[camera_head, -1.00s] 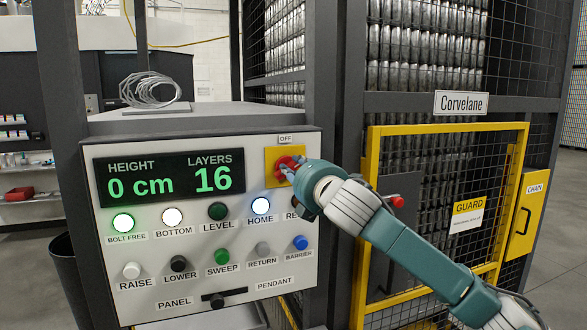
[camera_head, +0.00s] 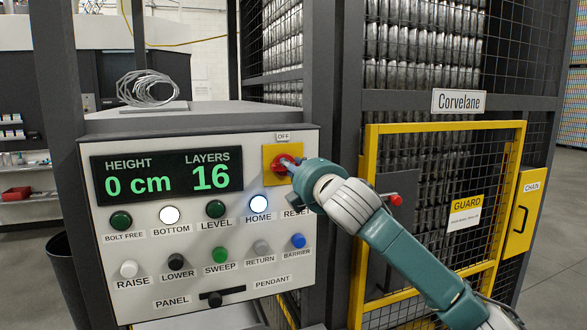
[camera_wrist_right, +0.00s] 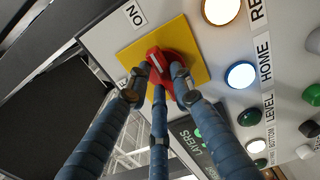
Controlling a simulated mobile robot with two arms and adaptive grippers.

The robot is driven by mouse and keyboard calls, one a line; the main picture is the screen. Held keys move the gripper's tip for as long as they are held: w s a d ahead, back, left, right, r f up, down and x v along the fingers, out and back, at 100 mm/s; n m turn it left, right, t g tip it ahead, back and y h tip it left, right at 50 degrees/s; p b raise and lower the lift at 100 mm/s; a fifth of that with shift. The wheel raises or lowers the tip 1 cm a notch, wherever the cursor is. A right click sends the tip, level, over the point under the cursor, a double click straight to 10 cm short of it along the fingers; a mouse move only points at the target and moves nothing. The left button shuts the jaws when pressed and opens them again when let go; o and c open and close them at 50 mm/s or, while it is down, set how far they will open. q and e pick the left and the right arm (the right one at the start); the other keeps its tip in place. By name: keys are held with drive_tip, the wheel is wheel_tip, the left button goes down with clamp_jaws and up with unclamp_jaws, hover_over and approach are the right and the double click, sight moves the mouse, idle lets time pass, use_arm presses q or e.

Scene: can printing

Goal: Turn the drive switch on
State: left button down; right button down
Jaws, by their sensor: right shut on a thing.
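The drive switch (camera_head: 282,163) is a red knob on a yellow plate (camera_head: 270,178) at the panel's upper right, with an OFF label (camera_head: 283,136) above it. My right gripper (camera_head: 293,167) is shut on the knob. In the right wrist view, its blue fingers (camera_wrist_right: 158,85) close around the red knob (camera_wrist_right: 157,58), which carries a white mark towards the picture's upper left. An ON label (camera_wrist_right: 135,12) shows off the plate's upper-left side there, and a second label is partly hidden by a finger. My left gripper is not in view.
The control panel (camera_head: 150,245) reads HEIGHT 0 cm and LAYERS 16. The BOTTOM lamp (camera_head: 169,215) and HOME lamp (camera_head: 259,204) are lit; the BOLT FREE lamp (camera_head: 121,220) is dark. A yellow-framed guard gate (camera_head: 445,127) stands right of the panel, behind my arm.

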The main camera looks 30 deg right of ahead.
idle(0.3)
drive_tip(key=c, duration=1.5)
unclamp_jaws()
drive_tip(key=v, duration=1.2)
drive_tip(key=shift+f, duration=0.1)
drive_tip(key=shift+d, duration=0.1)
